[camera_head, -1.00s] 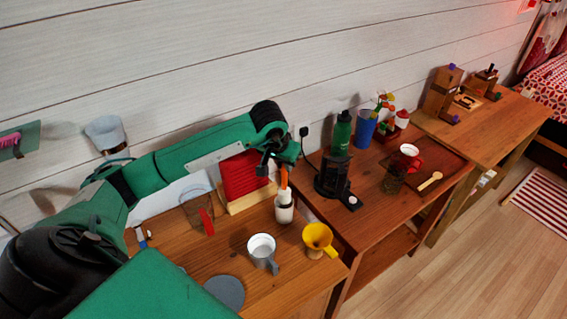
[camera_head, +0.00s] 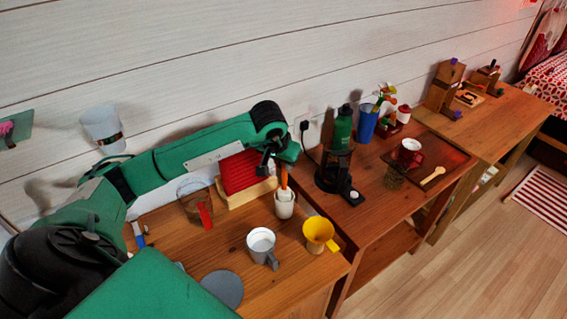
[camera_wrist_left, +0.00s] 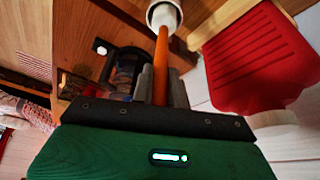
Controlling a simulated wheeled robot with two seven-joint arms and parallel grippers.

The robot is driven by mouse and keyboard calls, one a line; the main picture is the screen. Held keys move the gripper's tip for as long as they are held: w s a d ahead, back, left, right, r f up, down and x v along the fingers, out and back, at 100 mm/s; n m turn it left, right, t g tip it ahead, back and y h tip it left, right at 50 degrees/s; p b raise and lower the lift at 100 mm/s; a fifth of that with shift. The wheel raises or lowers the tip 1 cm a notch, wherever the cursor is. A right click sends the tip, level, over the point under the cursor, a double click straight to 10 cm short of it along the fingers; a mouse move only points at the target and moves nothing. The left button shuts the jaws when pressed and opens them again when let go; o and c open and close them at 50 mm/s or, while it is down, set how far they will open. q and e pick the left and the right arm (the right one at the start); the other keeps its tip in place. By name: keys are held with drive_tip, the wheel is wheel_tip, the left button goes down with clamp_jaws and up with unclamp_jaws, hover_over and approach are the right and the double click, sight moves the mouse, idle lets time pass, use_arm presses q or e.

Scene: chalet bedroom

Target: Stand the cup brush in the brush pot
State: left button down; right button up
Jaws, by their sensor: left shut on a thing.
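The cup brush has an orange handle (camera_head: 284,180) and a pale head (camera_head: 284,194). Its head is inside the mouth of the white brush pot (camera_head: 284,209), with the handle upright above. My left gripper (camera_head: 276,167) is above the pot, shut on the handle. In the left wrist view the handle (camera_wrist_left: 161,55) runs between my fingers (camera_wrist_left: 161,88) to a pale round shape (camera_wrist_left: 164,15) at the top. Whether the head touches the pot's bottom is hidden. My right gripper is not in view.
A white mug (camera_head: 261,243), a yellow dripper (camera_head: 319,234) and a grey disc (camera_head: 223,289) are near the pot. A red ribbed board (camera_head: 243,172) stands behind it. A black press (camera_head: 334,172) and green bottle (camera_head: 342,130) stand on the table to the right.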

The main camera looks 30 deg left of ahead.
sight(283, 172)
use_arm(q)
drive_tip(key=shift+f+b, duration=1.1)
drive_tip(key=shift+f, duration=0.1)
drive_tip(key=shift+f+b, duration=0.85)
drive_tip(key=shift+f, duration=0.1)
drive_tip(key=c, duration=1.3)
unclamp_jaws()
drive_tip(key=b+v, duration=0.3)
drive_tip(key=v, duration=1)
drive_tip(key=shift+s+r, duration=0.2)
drive_tip(key=shift+r, duration=0.2)
